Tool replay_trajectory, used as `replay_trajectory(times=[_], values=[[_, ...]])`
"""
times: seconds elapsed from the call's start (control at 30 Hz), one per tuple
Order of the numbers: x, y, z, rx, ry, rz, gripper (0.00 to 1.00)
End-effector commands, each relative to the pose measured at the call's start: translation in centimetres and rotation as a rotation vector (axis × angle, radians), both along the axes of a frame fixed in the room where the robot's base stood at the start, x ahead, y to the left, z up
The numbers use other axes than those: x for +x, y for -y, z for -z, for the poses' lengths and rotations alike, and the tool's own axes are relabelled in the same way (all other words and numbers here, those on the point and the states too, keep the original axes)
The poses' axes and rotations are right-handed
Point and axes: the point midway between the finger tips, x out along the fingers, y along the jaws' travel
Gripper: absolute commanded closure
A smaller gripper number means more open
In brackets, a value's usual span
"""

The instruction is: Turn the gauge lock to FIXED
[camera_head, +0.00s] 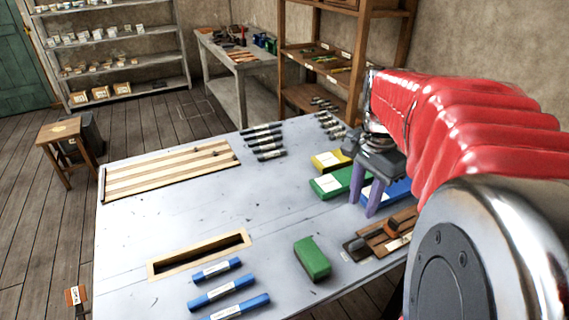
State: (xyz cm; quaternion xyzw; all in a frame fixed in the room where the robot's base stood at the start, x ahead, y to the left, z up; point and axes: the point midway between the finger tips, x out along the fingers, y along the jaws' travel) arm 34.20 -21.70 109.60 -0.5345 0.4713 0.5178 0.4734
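My gripper (365,207) hangs over the right side of the table with its two purple fingers pointing down. The fingers stand apart and I see nothing held between them. A brown wooden fixture (372,240) lies below and to the right of the fingertips, near the table's right edge. It has dark strips, a small orange-brown block (392,227) and a pale label. It may be the gauge lock, but its lettering is too small to read, so I cannot tell its setting. The fingers appear apart from it.
Yellow (328,160), green (330,186) and blue (399,189) blocks lie around the gripper. A green block (312,258) stands left of the fixture. Blue labelled bars (222,292) lie by a wood-framed slot (163,267). The table's middle (200,215) is clear.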

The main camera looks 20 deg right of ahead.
Motion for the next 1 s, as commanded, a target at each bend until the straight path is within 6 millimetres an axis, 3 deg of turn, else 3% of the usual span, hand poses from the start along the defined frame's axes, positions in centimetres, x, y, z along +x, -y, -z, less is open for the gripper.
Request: replay_trajectory(times=[0.13, 0.57, 0.77, 1.0], values=[[-0.2, 1.4, 0.2, 0.015, -0.018, 0.078, 0.70], [-0.2, 1.5, 0.5, 0.015, -0.020, 0.082, 0.70], [-0.2, 1.4, 2.2, 0.016, -0.022, 0.081, 0.70], [-0.3, 1.4, 5.7, 0.016, -0.023, 0.081, 0.70]])
